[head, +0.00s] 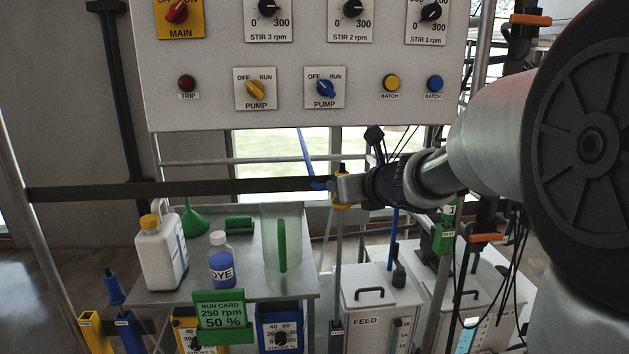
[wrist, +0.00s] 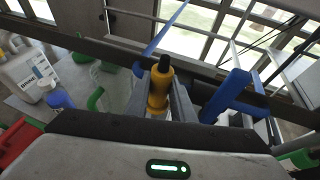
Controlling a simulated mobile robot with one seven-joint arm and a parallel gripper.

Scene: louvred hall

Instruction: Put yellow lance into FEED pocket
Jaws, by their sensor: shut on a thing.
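My gripper (head: 338,189) is shut on the yellow lance (head: 342,204), above and to the left of the grey box marked FEED (head: 365,322). The lance's yellow grip and black top stand between my fingers in the wrist view (wrist: 158,86). In the head view it is about upright; a thin grey rod runs down below it, and I cannot tell where its lower end is. The FEED box has a black handle on its lid and a dark fitting (head: 398,325) at its front right. I cannot make out the pocket's opening.
A metal table (head: 240,290) at left holds a white jug (head: 160,255), a blue DYE bottle (head: 221,262), a green funnel (head: 193,219) and a green-handled pitcher (head: 283,240). A control panel (head: 300,60) hangs above. A dark horizontal bar (head: 180,188) runs behind.

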